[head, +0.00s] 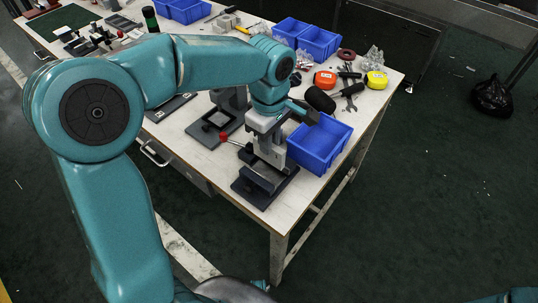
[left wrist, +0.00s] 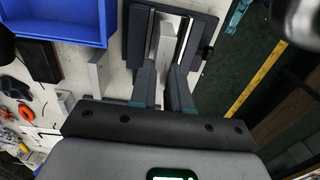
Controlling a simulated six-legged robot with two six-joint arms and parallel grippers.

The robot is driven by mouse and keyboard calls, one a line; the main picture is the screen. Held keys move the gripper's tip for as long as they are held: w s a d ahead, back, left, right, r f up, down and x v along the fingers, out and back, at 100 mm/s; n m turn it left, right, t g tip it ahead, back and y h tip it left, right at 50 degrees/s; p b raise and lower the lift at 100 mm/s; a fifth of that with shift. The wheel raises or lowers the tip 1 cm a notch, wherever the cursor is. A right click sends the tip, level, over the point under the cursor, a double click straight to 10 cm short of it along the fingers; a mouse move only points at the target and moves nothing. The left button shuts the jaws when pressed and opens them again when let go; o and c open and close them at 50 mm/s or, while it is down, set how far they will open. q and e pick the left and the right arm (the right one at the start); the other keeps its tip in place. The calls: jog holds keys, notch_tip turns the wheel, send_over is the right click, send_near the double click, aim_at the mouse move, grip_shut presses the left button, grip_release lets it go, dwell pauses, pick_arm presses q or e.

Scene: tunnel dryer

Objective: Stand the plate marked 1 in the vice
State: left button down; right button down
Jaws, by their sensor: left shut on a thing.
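My left gripper (head: 268,148) is over the vice (head: 249,188) at the near corner of the table, its fingers pointing down. It is shut on a pale grey plate (head: 273,158), whose lower part is at the dark vice jaws. In the left wrist view, the fingers (left wrist: 161,92) reach toward the vice (left wrist: 204,32), and the plate (left wrist: 165,46) shows as a narrow grey piece beside a bright jaw strip. I cannot tell whether the plate touches the vice floor. Its mark cannot be read. My right gripper is out of view.
A blue bin (head: 322,146) stands close to the right of the vice; it also shows in the left wrist view (left wrist: 58,18). A dark press-like stand (head: 207,132) and a red-knobbed lever (head: 224,137) are to the left. Tools and tape measures (head: 375,81) lie behind.

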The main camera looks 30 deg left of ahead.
pick_arm(q)
jog(key=shift+f+b, duration=0.3)
jog(key=shift+f, duration=2.1)
jog(key=shift+f, duration=0.25)
jog(key=c, duration=1.1)
grip_release()
jog(key=shift+r, duration=0.1)
jog(key=shift+r, duration=0.1)
